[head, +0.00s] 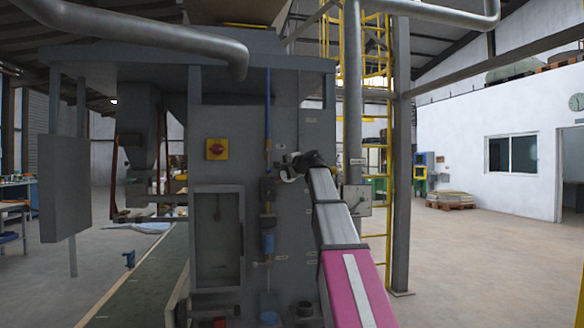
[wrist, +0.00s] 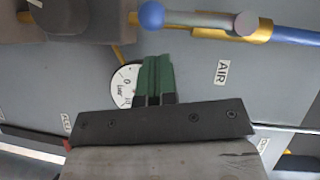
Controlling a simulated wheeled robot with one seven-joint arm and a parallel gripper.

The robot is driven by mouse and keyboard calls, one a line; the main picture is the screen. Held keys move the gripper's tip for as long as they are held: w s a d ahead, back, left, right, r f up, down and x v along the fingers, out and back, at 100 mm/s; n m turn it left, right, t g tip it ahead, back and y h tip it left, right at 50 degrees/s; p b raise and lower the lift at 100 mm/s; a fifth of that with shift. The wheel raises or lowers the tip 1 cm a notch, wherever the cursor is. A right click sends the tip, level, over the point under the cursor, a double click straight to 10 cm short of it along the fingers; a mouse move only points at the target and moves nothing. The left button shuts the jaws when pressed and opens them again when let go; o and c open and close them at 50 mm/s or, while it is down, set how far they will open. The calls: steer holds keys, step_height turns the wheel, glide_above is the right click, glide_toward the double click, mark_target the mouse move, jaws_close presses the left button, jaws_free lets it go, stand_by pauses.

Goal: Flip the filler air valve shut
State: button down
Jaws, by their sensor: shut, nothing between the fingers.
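The air valve shows at the top of the wrist view, with a brass body (wrist: 265,28) on a blue pipe (wrist: 300,36). Its grey lever (wrist: 200,20) ends in a blue ball (wrist: 151,15) and lies roughly in line with the pipe. The AIR label (wrist: 222,73) is beside it. My gripper (wrist: 157,60) has green fingers held together, with nothing between them. In the picture the fingertips are below the blue ball, apart from it. In the head view my gripper (head: 283,169) is at the filler's front panel, beside the pipe line; the lever is too small to make out there.
A round white gauge (wrist: 124,86) is partly hidden behind my fingers. The grey filler cabinet (head: 220,130) carries a red and yellow switch (head: 216,149). A grey box with a dial (head: 357,200) is right of my arm. Open floor lies to the right.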

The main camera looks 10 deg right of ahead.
mark_target(268, 170)
steer(key=shift+w+a+f, duration=0.15)
steer(key=shift+a, duration=0.4)
steer(key=shift+w+a+f, duration=0.1)
steer(key=shift+a, duration=0.45)
steer(key=shift+a+f+m+y, duration=0.15)
steer(key=shift+a+m+y, duration=0.15)
steer(key=shift+m, duration=0.1)
steer(key=shift+a+f+m+t, duration=0.2)
steer(key=shift+a+m+t, duration=0.2)
steer(key=shift+a+m, duration=0.1)
steer(key=shift+a+m+t+y, duration=0.3)
steer(key=shift+a+m+t, duration=0.1)
steer(key=shift+a+m, duration=0.25)
steer(key=shift+a+m+t, duration=0.5)
steer(key=shift+a+m, duration=0.1)
steer(key=shift+m, duration=0.35)
steer(key=a+r+m+t+h, duration=0.2)
steer(key=a+r+m+t, duration=0.3)
steer(key=m, duration=0.5)
steer(key=shift+a, duration=0.9)
steer(key=shift+a+r, duration=0.1)
steer(key=shift+r, duration=0.15)
